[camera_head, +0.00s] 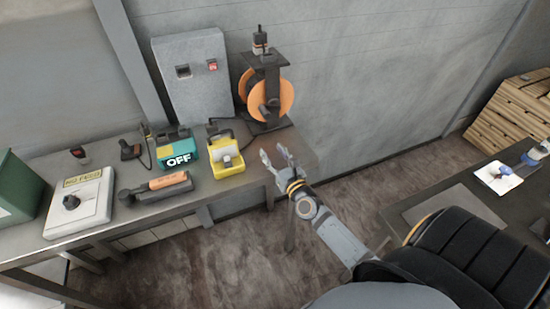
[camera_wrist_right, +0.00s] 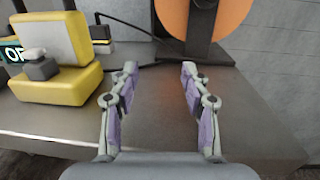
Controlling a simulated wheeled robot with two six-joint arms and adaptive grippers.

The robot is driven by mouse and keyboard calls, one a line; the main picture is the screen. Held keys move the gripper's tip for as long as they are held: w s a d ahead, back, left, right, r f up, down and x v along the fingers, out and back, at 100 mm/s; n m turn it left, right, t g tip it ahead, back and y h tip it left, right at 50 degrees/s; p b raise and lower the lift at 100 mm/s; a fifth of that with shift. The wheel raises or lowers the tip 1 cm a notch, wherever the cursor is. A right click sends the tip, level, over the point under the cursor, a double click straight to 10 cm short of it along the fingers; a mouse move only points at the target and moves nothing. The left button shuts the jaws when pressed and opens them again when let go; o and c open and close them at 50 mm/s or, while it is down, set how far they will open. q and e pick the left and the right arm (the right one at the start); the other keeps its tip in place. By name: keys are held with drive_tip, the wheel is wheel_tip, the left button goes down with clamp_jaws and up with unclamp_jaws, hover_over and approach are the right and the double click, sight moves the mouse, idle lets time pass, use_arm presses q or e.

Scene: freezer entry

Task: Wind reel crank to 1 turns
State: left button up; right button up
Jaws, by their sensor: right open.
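The reel (camera_head: 270,96) has orange discs on a dark stand and stands at the back right end of the bench. Its lower part also shows at the top of the right wrist view, with an orange disc (camera_wrist_right: 219,17) and a dark post. I cannot make out the crank handle clearly. My right gripper (camera_head: 277,160) is open and empty over the bench's right end, in front of the reel and apart from it. Both its fingers (camera_wrist_right: 158,78) show in the wrist view with bare bench top between them. My left gripper is not in view.
A yellow device (camera_head: 228,169) sits just left of my right gripper. A teal box marked OFF (camera_head: 177,154), a grey panel box (camera_head: 192,75) and a white dial box (camera_head: 77,206) stand further left on the bench (camera_head: 150,222). A dark cable lies before the reel.

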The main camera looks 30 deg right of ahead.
drive_tip(key=shift+c, duration=0.3)
drive_tip(key=s+m+b, duration=0.1)
drive_tip(key=b, duration=0.1)
drive_tip(key=s+a+r+m+t+h+b, duration=0.1)
drive_tip(key=shift+r+b, duration=0.2)
drive_tip(key=shift+b, duration=0.2)
drive_tip(key=c, duration=0.5)
drive_tip(key=s+r+h, duration=0.1)
drive_tip(key=s+r+m+h, duration=0.1)
drive_tip(key=r, duration=0.1)
drive_tip(key=shift+a+m+t+b, duration=0.15)
drive_tip(key=shift+m+t+b, duration=0.15)
drive_tip(key=shift+t, duration=0.1)
clamp_jaws()
drive_tip(key=shift+w+r, duration=0.1)
drive_tip(key=shift+r, duration=0.15)
drive_tip(key=p+x, duration=0.3)
drive_tip(key=x, duration=0.7)
drive_tip(key=shift+f+p, duration=0.2)
drive_tip(key=shift+p, duration=0.15)
drive_tip(key=shift+w, duration=0.1)
